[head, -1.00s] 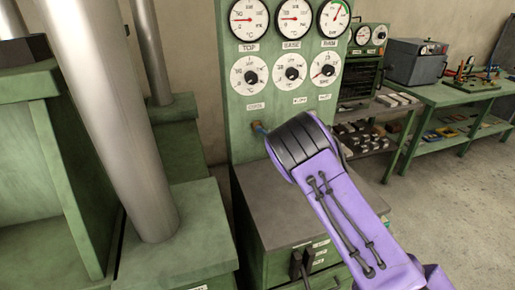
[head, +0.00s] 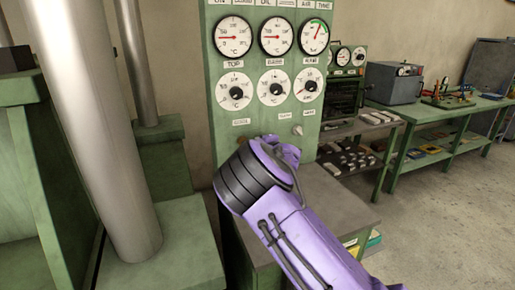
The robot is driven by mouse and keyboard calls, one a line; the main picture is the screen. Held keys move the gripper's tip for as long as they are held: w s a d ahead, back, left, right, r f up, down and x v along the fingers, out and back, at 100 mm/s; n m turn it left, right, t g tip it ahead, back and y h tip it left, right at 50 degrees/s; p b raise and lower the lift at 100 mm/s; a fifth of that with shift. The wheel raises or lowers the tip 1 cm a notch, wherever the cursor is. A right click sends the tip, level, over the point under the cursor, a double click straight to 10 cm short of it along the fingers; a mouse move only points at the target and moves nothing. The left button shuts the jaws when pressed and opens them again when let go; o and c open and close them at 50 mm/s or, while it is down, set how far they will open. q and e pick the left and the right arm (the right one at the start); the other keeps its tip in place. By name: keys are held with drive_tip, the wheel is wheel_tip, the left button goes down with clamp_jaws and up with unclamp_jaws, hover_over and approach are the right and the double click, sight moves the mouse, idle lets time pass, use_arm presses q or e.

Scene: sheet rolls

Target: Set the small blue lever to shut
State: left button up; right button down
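The small blue lever cannot be made out now; my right arm covers the lower part of the green gauge panel (head: 221,75). A small brass-coloured bit shows at the panel's lower left, just above the black band of my arm. My purple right arm comes in from the lower right and reaches to the front of the panel. Its wrist shows just below the panel's lower labels, but the gripper's fingers are hidden, so their hold and any contact cannot be seen. My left gripper is out of view.
The panel carries gauges and dials, and a pale knob (head: 297,130) at its lower right. A grey-topped cabinet (head: 338,200) stands below. Thick metal columns (head: 95,120) rise at left. A green workbench (head: 440,111) stands at right, with open floor before it.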

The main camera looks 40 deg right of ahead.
drive_tip(key=shift+r, duration=0.1)
idle(0.4)
drive_tip(key=c, duration=1.1)
unclamp_jaws()
drive_tip(key=b+v, duration=0.2)
drive_tip(key=v, duration=0.8)
drive_tip(key=shift+s+a, duration=0.1)
drive_tip(key=shift+s, duration=0.1)
